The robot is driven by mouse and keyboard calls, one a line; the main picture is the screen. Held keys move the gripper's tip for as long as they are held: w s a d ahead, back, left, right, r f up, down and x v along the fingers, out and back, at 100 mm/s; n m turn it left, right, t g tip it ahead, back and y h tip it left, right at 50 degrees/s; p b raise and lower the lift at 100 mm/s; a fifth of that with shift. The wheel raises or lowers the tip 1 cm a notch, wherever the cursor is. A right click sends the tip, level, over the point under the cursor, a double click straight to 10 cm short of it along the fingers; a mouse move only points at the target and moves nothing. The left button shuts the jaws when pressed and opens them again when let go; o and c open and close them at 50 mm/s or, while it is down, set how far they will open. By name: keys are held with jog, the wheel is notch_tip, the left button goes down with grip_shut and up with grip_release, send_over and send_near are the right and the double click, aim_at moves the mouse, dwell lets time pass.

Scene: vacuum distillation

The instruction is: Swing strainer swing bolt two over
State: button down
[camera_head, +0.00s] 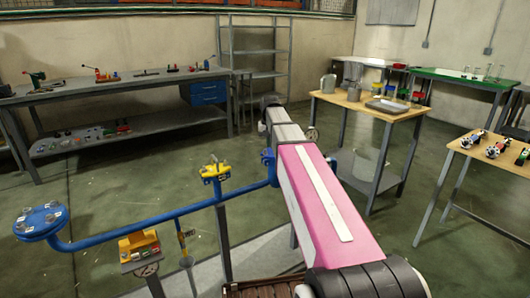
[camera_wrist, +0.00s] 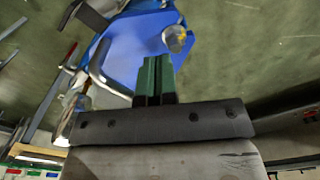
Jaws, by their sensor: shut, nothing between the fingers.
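In the wrist view, my gripper (camera_wrist: 154,66) has green fingers that are pressed together with nothing between them. Just past the fingertips is a blue body (camera_wrist: 128,50), which looks like the strainer. A round metal knob or bolt end (camera_wrist: 176,38) shows against the blue, slightly right of the fingertips. Another metal piece (camera_wrist: 82,102) sits at the blue body's lower left edge. I cannot tell which of these is swing bolt two, or whether the fingers touch anything. In the head view my arm hides the gripper, and a blue fitting (camera_head: 268,157) shows beside the arm.
A blue pipe (camera_head: 130,227) runs across the head view, with a yellow valve (camera_head: 214,171) on it and a round blue flange (camera_head: 40,221) at its left end. A yellow box (camera_head: 138,243) stands below. A workbench (camera_head: 115,90) and a wooden table (camera_head: 370,108) are farther back.

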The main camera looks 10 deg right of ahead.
aim_at(265, 155)
notch_tip(265, 155, up, 7)
jog(key=shift+s+a+r, duration=0.15)
jog(key=shift+a+r, duration=0.05)
jog(key=shift+a, duration=0.15)
dwell(0.6)
jog(key=c, duration=1.2)
grip_release()
jog(key=f+m, duration=0.2)
jog(key=f, duration=0.1)
jog(key=f+m, duration=0.3)
jog(key=a+f+m, duration=0.1)
jog(key=f+m, duration=0.1)
jog(key=f, duration=0.1)
jog(key=shift+s+f+m, duration=0.25)
jog(key=shift+f+m, duration=0.05)
jog(key=shift+f, duration=0.05)
jog(key=shift+a, duration=0.1)
grip_shut()
